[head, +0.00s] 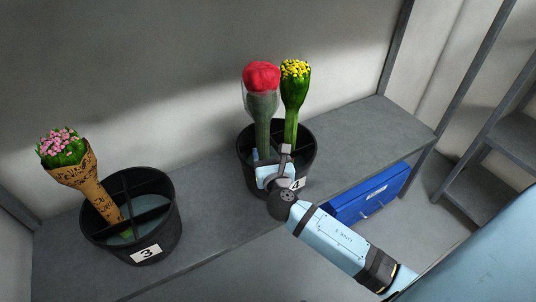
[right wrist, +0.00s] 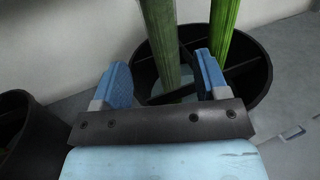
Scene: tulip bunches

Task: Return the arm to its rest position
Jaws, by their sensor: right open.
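My right gripper (head: 272,155) is at the front rim of the black divided bucket labelled 4 (head: 308,155). In the right wrist view its two blue fingers (right wrist: 163,78) are spread apart, with nothing clamped between them. The red tulip bunch (head: 262,78) stands upright in bucket 4, its green stem (right wrist: 163,40) showing between and beyond the fingers. The yellow bunch (head: 295,90) stands to its right in the same bucket, its stem (right wrist: 220,30) behind the right finger. My left gripper is out of view.
A black divided bucket labelled 3 (head: 168,226) stands to the left on the grey shelf (head: 215,215), holding a paper-wrapped pink bunch (head: 75,170) that leans left. A blue box (head: 370,195) sits below the shelf, beside my right arm. A grey rack (head: 500,150) stands at the right.

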